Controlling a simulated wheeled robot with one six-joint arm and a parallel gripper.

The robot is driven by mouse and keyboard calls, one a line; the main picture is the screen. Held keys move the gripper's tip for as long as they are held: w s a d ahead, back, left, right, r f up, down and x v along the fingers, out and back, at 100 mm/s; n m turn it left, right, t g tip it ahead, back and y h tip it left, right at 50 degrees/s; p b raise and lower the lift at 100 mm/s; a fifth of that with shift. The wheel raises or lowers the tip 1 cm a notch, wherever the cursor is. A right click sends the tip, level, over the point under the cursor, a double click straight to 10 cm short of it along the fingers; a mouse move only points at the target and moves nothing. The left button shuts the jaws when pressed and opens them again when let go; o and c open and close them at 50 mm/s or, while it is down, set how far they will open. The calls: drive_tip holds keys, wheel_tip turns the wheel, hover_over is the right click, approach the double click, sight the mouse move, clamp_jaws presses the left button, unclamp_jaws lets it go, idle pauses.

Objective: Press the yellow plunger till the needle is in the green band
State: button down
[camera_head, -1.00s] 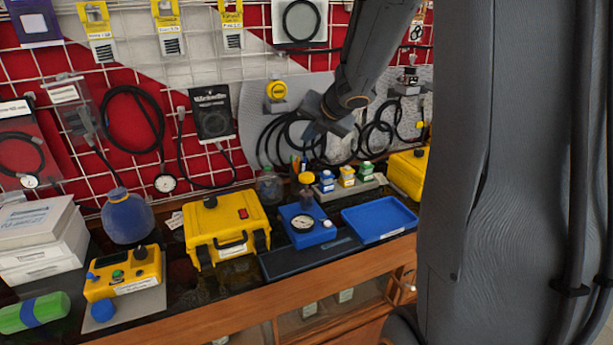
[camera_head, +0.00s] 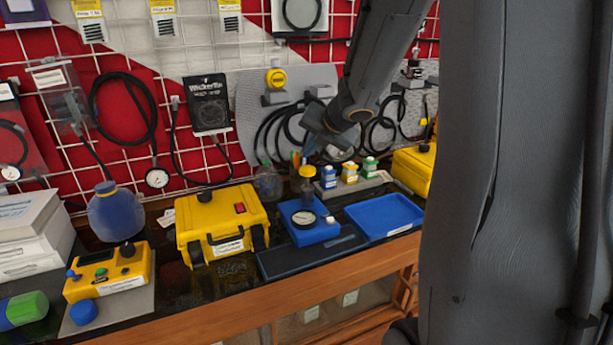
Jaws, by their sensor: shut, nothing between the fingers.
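The yellow plunger (camera_head: 307,171) tops a dark upright cylinder on a blue block (camera_head: 318,233). A round white-faced gauge (camera_head: 303,217) sits at the front of that block; its needle and green band are too small to read. My gripper (camera_head: 309,150) is shut and empty, pointing down. In the picture it is just above the plunger cap, with a small gap between them; I cannot tell how far apart they are in depth.
A yellow case (camera_head: 222,222) stands left of the block and a blue tray (camera_head: 385,216) right of it. Small bottles (camera_head: 349,173) stand on a rack behind. A dark mat (camera_head: 312,256) lies in front. Hoses hang on the grid wall behind.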

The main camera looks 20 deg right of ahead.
sight(309, 168)
drive_tip(key=shift+f+b, duration=0.65)
drive_tip(key=shift+f, duration=0.4)
drive_tip(key=shift+f, duration=0.1)
idle(1.2)
drive_tip(key=shift+f+b, duration=0.3)
drive_tip(key=shift+b, duration=0.05)
drive_tip(key=shift+f+b, duration=1.5)
drive_tip(key=shift+f, duration=0.05)
idle(1.5)
drive_tip(key=shift+r, duration=0.1)
idle(0.3)
drive_tip(key=shift+r+p, duration=1.9)
drive_tip(key=shift+p, duration=0.25)
wheel_tip(309, 168, up, 5)
drive_tip(key=p, duration=0.5)
